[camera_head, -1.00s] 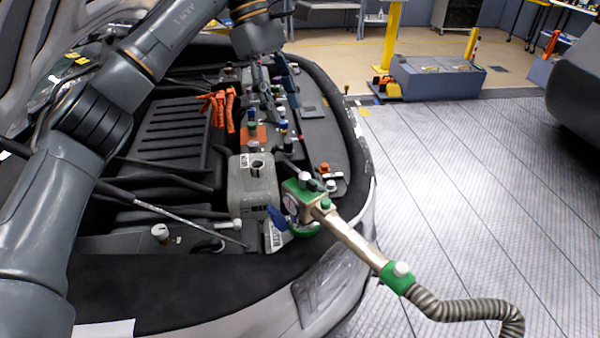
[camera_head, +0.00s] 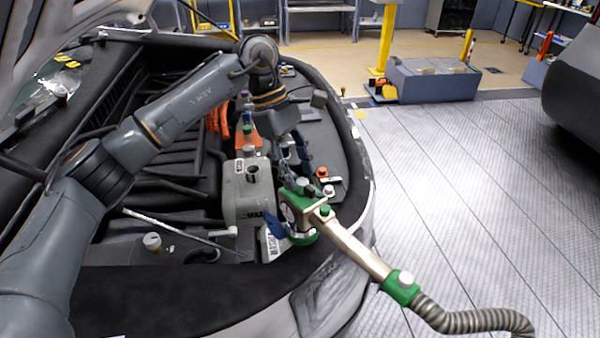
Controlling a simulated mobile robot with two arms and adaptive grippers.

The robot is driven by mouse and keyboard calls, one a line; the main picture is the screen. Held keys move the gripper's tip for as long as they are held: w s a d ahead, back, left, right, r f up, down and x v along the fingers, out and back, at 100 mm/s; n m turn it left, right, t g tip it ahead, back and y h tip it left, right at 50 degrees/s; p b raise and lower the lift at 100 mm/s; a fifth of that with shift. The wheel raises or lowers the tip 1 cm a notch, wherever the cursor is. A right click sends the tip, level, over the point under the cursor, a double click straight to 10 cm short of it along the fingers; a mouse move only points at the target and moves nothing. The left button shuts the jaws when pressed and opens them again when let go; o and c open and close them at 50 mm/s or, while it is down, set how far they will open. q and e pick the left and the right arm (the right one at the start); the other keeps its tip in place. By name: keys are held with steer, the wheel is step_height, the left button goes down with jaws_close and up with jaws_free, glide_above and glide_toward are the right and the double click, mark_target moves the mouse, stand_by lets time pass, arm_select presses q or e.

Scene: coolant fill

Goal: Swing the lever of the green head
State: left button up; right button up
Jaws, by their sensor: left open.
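The green head (camera_head: 299,205) sits at the front edge of the engine bay, just right of the grey tank marked MAX (camera_head: 246,200). A metal tube (camera_head: 357,250) runs from it down to the right. A blue lever (camera_head: 275,228) shows at the lower left of the green head. My left gripper (camera_head: 293,172) points down just above and behind the green head, with its fingers apart and nothing seen between them. Its fingertips are partly hidden near the top of the head, so I cannot tell whether they touch it. My right gripper is out of view.
A ribbed hose (camera_head: 475,320) leaves the tube's green collar (camera_head: 401,288) at the lower right. Orange cables (camera_head: 224,120) and several caps lie in the bay behind my left forearm.

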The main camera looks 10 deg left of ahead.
arm_select(q)
steer(key=shift+x, duration=1.05)
steer(key=shift+s, duration=0.1)
jaws_close()
steer(key=shift+d, duration=0.1)
